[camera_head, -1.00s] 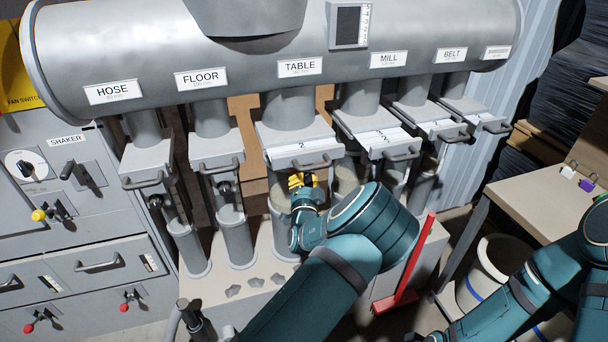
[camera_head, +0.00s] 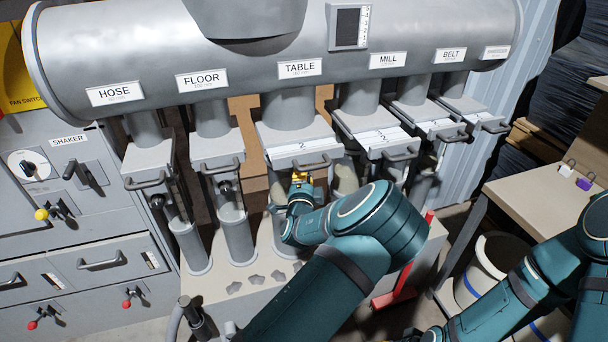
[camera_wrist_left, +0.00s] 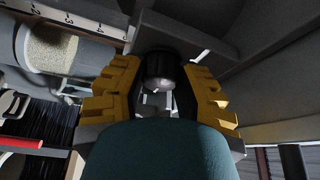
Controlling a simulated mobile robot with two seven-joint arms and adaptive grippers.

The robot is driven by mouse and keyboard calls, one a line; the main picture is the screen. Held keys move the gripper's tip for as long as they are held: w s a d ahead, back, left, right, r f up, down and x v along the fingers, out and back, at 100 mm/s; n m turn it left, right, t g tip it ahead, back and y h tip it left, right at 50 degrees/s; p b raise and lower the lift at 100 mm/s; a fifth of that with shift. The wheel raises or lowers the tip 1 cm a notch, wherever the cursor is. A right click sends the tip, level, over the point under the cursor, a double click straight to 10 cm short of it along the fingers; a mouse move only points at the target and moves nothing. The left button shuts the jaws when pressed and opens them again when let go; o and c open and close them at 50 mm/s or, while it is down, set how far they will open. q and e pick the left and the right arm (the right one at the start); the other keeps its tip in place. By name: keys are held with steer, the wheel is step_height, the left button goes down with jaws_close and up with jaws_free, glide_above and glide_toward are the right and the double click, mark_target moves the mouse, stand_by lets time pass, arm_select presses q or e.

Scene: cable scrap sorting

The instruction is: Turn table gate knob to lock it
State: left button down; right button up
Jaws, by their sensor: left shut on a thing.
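The TABLE gate (camera_head: 300,145) is a grey slide housing under the TABLE label (camera_head: 300,68), with a handle at its front. My left gripper (camera_head: 301,177), with yellow fingers, reaches up beneath this gate from below. In the left wrist view a dark round knob with a metal end (camera_wrist_left: 160,72) sits between the yellow fingers (camera_wrist_left: 160,95), which are shut on it. The knob is hidden by the gripper in the head view. My right arm crosses the lower right; its gripper is outside the picture.
Similar gates labelled HOSE (camera_head: 147,163), FLOOR (camera_head: 217,150), MILL (camera_head: 375,138) and BELT (camera_head: 430,120) flank the TABLE gate closely. A shaker cabinet (camera_head: 100,250) stands left. A workbench (camera_head: 535,205) and a white bucket (camera_head: 492,262) are at the right.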

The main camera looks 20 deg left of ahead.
arm_select(q)
steer(key=shift+r, duration=0.15)
steer(key=c, duration=0.6)
jaws_free()
steer(key=shift+c, duration=0.2)
steer(key=v, duration=1.2)
steer(key=shift+a+f, duration=0.1)
steer(key=shift+f, duration=0.1)
